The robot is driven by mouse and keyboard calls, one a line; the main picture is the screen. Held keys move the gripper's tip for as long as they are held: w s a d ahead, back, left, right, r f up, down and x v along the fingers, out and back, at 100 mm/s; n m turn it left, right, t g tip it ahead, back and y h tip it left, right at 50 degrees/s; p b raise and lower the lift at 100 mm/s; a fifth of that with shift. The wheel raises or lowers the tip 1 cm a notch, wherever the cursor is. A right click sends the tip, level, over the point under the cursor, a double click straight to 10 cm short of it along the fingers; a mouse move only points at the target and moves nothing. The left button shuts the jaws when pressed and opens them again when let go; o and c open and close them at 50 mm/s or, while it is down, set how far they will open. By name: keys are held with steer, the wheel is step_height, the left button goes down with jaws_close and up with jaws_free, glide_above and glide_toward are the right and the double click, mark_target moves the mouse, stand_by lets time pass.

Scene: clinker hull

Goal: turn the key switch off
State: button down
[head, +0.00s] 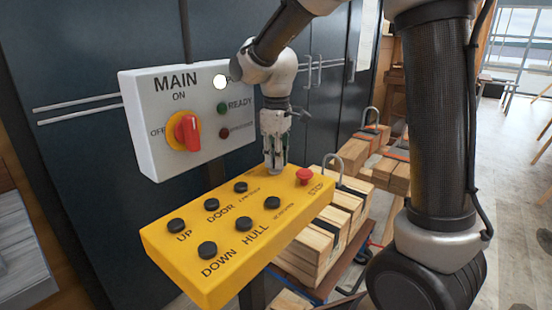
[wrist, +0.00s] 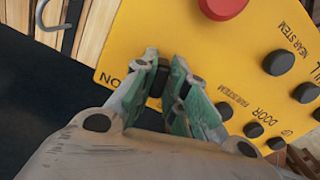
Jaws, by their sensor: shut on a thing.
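The yellow control box (head: 225,232) slopes below the white panel. My gripper (head: 275,166) points down at the box's far edge, left of the red stop button (head: 304,176). In the wrist view my gripper's green-padded fingers (wrist: 165,62) are closed around a small dark part (wrist: 157,84), which I take to be the key switch. Lettering reading ON shows beside the fingers. The fingers hide most of the switch, so its turn position cannot be told. In the head view the switch is hidden behind my gripper.
The white panel (head: 155,152) carries a red rotary knob (head: 187,131) on a yellow disc, marked ON and OFF. Several black buttons, one a DOWN button (head: 207,250), stand on the yellow box. Stacked timber (head: 312,240) lies right of it; dark cabinets stand behind.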

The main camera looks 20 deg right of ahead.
steer(key=shift+n, duration=1.3)
steer(key=shift+w+n, duration=0.1)
steer(key=shift+n, duration=0.2)
steer(key=c, duration=1.4)
jaws_free()
steer(key=shift+c, duration=0.2)
steer(key=shift+r, duration=0.1)
step_height(320, 180, up, 12)
